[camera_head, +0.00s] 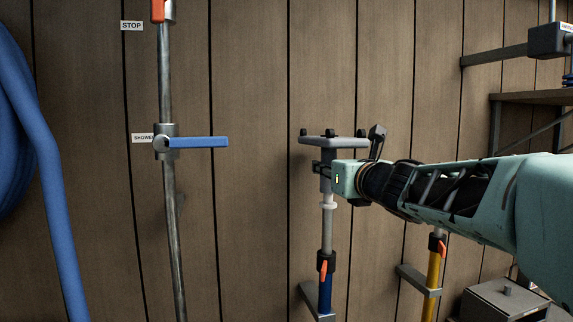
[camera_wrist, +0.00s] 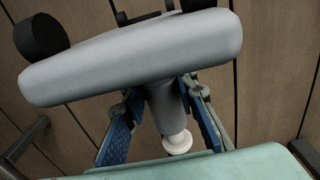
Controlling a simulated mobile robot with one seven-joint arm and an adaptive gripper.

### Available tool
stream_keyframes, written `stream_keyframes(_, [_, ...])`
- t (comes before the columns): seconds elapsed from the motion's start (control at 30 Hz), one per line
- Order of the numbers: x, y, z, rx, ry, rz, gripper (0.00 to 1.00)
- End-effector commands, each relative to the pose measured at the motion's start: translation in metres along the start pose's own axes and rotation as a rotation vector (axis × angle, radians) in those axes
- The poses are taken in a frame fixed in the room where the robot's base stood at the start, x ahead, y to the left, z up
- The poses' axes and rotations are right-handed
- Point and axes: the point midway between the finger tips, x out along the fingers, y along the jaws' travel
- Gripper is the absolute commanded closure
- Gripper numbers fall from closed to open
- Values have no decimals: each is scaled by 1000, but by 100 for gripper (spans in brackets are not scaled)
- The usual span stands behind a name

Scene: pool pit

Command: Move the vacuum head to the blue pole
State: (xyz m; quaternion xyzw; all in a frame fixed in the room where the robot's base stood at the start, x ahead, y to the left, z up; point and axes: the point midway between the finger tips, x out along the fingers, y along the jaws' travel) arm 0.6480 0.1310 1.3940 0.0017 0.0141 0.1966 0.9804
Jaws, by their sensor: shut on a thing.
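The grey vacuum head (camera_head: 345,142) has a flat bar with small dark wheels on top and a neck pointing down. My gripper (camera_head: 325,170) is shut on that neck from the right. In the wrist view the head (camera_wrist: 130,58) fills the top, and its neck stands between the blue-padded fingers of my gripper (camera_wrist: 163,115). The blue pole (camera_head: 325,292) stands upright right below, with a pale upper tube and a dark clamp with an orange lever. The neck is in line over the tube at a white collar (camera_head: 328,206). I cannot tell whether it is fully seated.
A yellow pole (camera_head: 433,268) with an orange lever stands to the right, under my arm. A shower pipe with a blue handle (camera_head: 198,142) is on the left, beside a blue hose (camera_head: 45,150). A wooden wall is close behind. A grey box (camera_head: 503,300) sits lower right.

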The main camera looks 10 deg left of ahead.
Motion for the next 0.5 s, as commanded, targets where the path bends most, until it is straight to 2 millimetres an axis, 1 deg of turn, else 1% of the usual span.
stream_keyframes(0.03, [-11, 8, 21, -12, -37, 7, 100])
stream_keyframes(0.5, [-10, 8, 8, -12, -38, 7, 100])
